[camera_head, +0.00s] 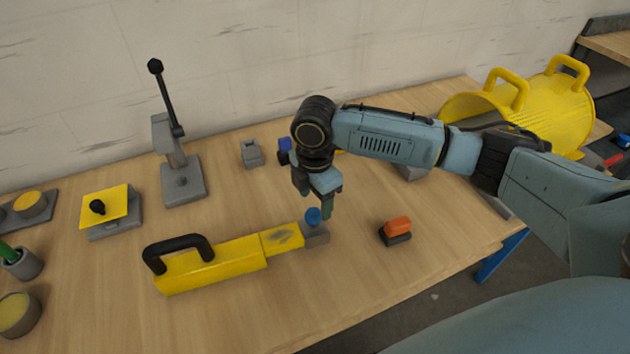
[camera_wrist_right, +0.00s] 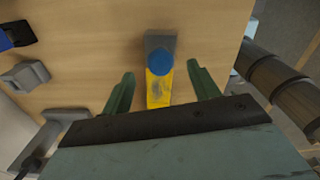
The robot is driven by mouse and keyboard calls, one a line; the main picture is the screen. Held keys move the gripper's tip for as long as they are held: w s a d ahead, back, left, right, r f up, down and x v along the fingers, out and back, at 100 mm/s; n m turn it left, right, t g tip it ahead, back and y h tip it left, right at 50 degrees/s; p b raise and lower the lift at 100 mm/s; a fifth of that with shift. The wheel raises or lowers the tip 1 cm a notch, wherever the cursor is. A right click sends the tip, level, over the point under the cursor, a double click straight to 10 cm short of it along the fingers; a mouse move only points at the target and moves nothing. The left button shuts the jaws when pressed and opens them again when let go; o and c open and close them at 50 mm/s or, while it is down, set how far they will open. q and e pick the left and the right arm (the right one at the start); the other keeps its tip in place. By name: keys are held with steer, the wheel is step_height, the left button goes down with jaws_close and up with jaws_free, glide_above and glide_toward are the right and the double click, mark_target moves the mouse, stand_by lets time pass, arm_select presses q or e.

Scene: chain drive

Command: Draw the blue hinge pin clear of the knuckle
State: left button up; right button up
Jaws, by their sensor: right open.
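The blue hinge pin (camera_head: 313,215) shows its round head on top of the grey knuckle (camera_head: 317,237), at the right end of the yellow hinged bar (camera_head: 225,262). In the right wrist view, the blue pin head (camera_wrist_right: 159,61) lies ahead of the fingertips, on the grey knuckle (camera_wrist_right: 160,40). My right gripper (camera_head: 325,203) is open and empty, pointing down just above the pin; its two green fingers (camera_wrist_right: 163,82) stand apart on either side of the yellow part. The pin's shaft is hidden. My left gripper is not in view.
An orange-topped block (camera_head: 396,229) sits right of the knuckle. A black handle (camera_head: 180,247) rises from the bar's left end. A lever press (camera_head: 183,180), a small grey block (camera_head: 251,153) and a yellow plate (camera_head: 104,207) stand farther back.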

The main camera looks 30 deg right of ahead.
mark_target(315, 211)
step_height(315, 211, down, 4)
steer(key=shift+f, duration=0.2)
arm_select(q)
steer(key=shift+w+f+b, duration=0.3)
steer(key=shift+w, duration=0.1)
arm_select(e)
steer(key=shift+f, duration=0.6)
steer(key=shift+c, duration=0.3)
